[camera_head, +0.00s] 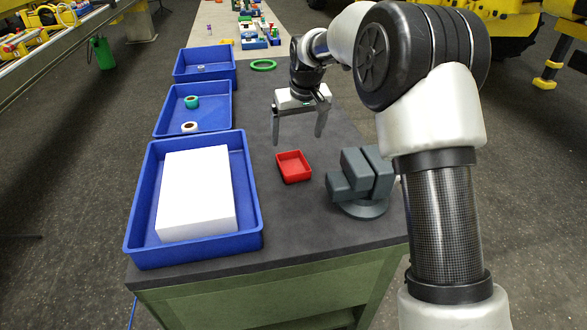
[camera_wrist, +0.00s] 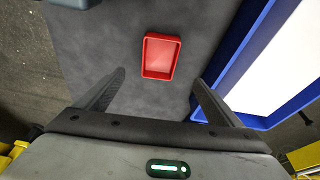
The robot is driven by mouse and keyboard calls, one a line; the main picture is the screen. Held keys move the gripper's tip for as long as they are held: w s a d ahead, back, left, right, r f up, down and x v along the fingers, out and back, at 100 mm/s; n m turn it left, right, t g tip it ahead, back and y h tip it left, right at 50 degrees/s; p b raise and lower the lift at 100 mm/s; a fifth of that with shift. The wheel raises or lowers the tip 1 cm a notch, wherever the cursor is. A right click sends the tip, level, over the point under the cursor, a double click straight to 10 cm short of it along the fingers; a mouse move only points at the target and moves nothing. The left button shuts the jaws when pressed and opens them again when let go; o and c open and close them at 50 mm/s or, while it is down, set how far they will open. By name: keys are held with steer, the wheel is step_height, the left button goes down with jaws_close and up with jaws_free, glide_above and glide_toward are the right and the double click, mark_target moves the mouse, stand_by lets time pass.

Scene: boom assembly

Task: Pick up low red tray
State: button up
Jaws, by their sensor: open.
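The low red tray (camera_head: 293,166) is a small, shallow, open rectangular box. It lies flat on the dark workbench (camera_head: 270,205), and it looks empty. In the wrist view the red tray (camera_wrist: 161,56) is upper middle, beyond my fingertips. My gripper (camera_head: 299,139) hangs above the bench, on the far side of the tray in the head view, with its two fingers spread and nothing between them. In the wrist view my gripper (camera_wrist: 160,80) shows its fingers at left and right, apart from the tray.
A blue bin (camera_head: 252,222) with a white block (camera_head: 196,195) stands left of the tray. More blue bins hold tape rolls (camera_head: 191,102). A grey vise (camera_head: 360,182) stands close on the right. A green ring (camera_head: 263,65) lies farther back. Bare bench surrounds the tray.

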mark_target(292, 168)
steer(key=b+x, duration=0.1)
steer(key=x, duration=1.2)
steer(key=shift+f+b, duration=0.25)
steer(key=shift+b, duration=0.05)
steer(key=shift+r, duration=0.1)
steer(key=c, duration=1.2)
